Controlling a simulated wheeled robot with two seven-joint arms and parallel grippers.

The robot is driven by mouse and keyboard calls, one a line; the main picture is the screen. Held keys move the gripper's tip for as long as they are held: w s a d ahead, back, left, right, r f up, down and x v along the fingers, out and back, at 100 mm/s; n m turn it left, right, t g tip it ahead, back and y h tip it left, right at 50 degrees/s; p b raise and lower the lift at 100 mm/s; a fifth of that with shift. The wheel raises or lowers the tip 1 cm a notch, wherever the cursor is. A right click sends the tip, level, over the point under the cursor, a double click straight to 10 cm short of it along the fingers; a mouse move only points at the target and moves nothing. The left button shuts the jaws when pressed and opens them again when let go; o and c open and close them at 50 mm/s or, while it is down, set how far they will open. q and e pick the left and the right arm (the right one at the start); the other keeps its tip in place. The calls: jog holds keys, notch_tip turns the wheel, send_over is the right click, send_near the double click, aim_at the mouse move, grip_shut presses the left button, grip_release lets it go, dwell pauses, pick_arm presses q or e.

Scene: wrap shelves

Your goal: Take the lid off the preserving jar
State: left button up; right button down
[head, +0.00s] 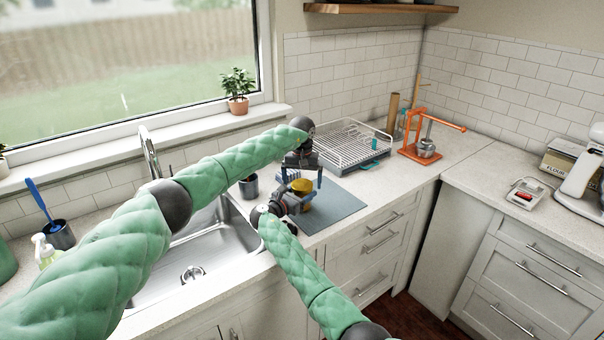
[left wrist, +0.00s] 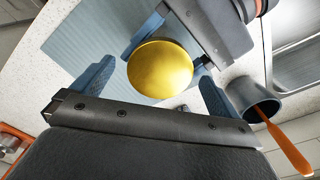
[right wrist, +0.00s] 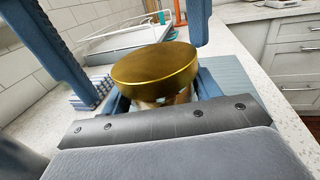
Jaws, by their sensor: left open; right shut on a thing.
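The preserving jar (right wrist: 165,99) stands upright above the blue-grey mat, with its round gold lid (head: 302,185) on top. The lid also shows in the left wrist view (left wrist: 160,70) and the right wrist view (right wrist: 155,66). My right gripper (head: 296,200) is shut on the jar's body from the side, below the lid. My left gripper (head: 302,182) points down from above, open, with one finger on each side of the lid; a gap shows between fingers and lid. Most of the jar's body is hidden by the lid and the right fingers.
A dark cup (left wrist: 245,97) holding an orange-handled tool stands close beside the mat (head: 345,203). The sink (head: 205,255) lies to the left. A wire dish rack (head: 345,143) is behind, and an orange stand (head: 425,140) is further right. The mat's right side is clear.

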pick_arm(q)
jog(key=shift+f, duration=0.2)
jog(key=c, duration=1)
jog(key=shift+c, duration=0.2)
jog(key=shift+n, duration=1.7)
jog(key=o, duration=1.1)
jog(key=shift+c, duration=0.2)
jog(key=shift+r, duration=0.1)
